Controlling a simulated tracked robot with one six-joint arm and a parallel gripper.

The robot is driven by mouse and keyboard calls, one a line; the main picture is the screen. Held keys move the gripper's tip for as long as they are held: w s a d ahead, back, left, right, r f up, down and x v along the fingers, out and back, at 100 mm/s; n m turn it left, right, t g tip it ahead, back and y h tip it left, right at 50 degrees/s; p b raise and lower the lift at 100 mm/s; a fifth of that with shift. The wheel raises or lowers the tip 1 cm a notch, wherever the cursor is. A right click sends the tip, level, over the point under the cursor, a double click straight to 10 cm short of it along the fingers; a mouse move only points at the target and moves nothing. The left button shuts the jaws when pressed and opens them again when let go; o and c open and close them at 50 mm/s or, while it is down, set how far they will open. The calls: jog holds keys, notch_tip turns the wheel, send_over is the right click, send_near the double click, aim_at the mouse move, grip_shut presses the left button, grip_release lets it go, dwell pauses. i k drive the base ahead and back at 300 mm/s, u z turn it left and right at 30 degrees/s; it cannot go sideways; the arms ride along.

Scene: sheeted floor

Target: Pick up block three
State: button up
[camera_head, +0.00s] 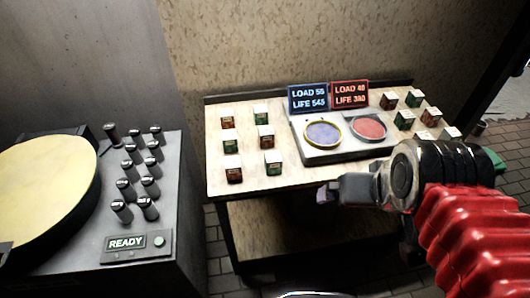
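Small red and green blocks with pale tops stand on a wooden table (302,176). The left group includes a red block (228,122), a green block (260,117) and a red block (233,174). The right group includes a dark red block (389,102) and a green block (404,122). Any numbers are too small to read, so I cannot tell which is block three. My gripper (334,194) is at the table's front edge, right of the left group and below the round pads. Its fingers are seen side-on and nothing clearly shows between them. My arm covers the table's front right.
A grey device with a yellow-rimmed blue pad (323,133) and a red pad (370,129) stands mid-table. Behind it are a blue display (308,97) and a red display (350,94). A grey console (170,215) with several black-topped cylinders stands left, across a floor gap.

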aim_at(234, 171)
jog(key=k, duration=1.3)
jog(key=u, duration=0.3)
jog(key=i, duration=0.7)
jog(key=u, duration=0.85)
jog(key=i, duration=0.8)
jog(key=u, duration=0.15)
